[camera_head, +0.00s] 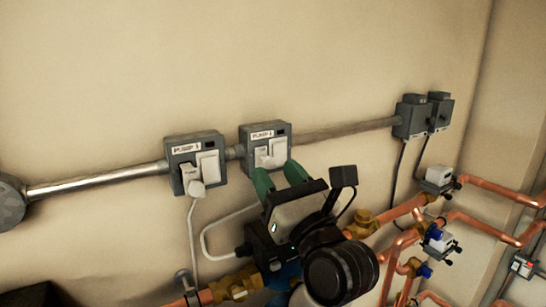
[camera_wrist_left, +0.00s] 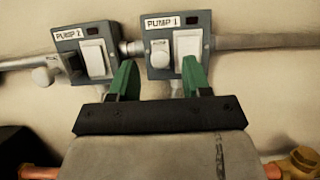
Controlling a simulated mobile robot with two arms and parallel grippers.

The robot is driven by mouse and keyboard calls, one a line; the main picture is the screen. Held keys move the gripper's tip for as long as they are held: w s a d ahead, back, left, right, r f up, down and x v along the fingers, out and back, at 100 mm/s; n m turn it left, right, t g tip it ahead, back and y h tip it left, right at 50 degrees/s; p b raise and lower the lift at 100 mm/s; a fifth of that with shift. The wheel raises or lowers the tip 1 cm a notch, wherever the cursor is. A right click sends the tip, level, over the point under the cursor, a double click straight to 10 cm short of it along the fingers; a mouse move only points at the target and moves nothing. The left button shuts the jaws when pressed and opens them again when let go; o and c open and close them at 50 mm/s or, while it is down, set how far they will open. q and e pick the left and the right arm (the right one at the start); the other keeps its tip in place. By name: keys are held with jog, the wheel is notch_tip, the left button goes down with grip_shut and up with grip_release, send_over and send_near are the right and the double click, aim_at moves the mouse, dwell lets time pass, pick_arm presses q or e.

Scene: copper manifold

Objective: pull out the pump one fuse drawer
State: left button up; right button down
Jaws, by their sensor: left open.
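Two grey switch boxes sit side by side on the wall. In the left wrist view the right box (camera_wrist_left: 204,47) is labelled PUMP 1 and the left box (camera_wrist_left: 65,45) PUMP 2; the head view labels are less clear. The pump one fuse drawer (camera_wrist_left: 160,54) is a small white block left of a white rocker switch (camera_wrist_left: 187,45). My left gripper (camera_head: 279,176) is open and empty, just below and in front of the right box (camera_head: 280,131). In the left wrist view its green fingers (camera_wrist_left: 158,78) stand either side below the drawer. Contact cannot be told. My right gripper is not in view.
A metal conduit (camera_head: 100,180) runs along the wall through both boxes to two grey boxes (camera_head: 411,117) at right. A white cable (camera_head: 192,235) hangs below the left box. Copper pipes (camera_head: 490,193) and brass valves (camera_head: 236,287) lie below and right. The wall above is clear.

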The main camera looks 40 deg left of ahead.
pick_arm(q)
jog(key=shift+x, duration=0.9)
jog(key=shift+c, duration=0.3)
